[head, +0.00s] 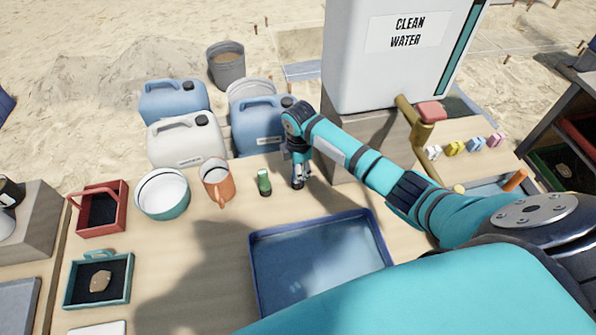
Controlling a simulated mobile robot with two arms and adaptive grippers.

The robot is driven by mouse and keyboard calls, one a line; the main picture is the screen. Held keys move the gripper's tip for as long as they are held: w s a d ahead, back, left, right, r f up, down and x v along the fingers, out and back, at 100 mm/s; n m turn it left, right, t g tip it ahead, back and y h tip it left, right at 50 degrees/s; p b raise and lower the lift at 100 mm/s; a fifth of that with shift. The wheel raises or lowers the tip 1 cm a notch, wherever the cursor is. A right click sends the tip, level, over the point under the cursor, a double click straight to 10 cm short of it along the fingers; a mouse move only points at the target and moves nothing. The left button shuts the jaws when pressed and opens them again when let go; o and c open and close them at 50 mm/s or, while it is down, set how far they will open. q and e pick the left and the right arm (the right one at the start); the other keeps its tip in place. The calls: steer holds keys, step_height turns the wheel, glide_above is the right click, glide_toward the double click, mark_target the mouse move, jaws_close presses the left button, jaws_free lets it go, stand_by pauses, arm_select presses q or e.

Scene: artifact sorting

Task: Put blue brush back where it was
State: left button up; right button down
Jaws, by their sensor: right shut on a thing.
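My right gripper (298,182) points down at the back of the table, just right of a small dark green cylinder (264,182). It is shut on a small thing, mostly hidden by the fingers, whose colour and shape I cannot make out. I cannot tell whether this is the blue brush. Several small coloured items stand in a row on a wooden board at the right; one looks bluish (475,144), too small to identify surely. My left gripper is not in view.
A blue tray (256,262) lies in front of my right gripper. Jerrycans (187,140) stand behind. The clean water tank (395,65) and its tap (413,122) are at right.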

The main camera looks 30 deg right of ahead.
steer(key=shift+s+f, duration=0.1)
steer(key=c, duration=1)
jaws_free()
step_height(320, 180, up, 12)
steer(key=shift+s+r, duration=0.15)
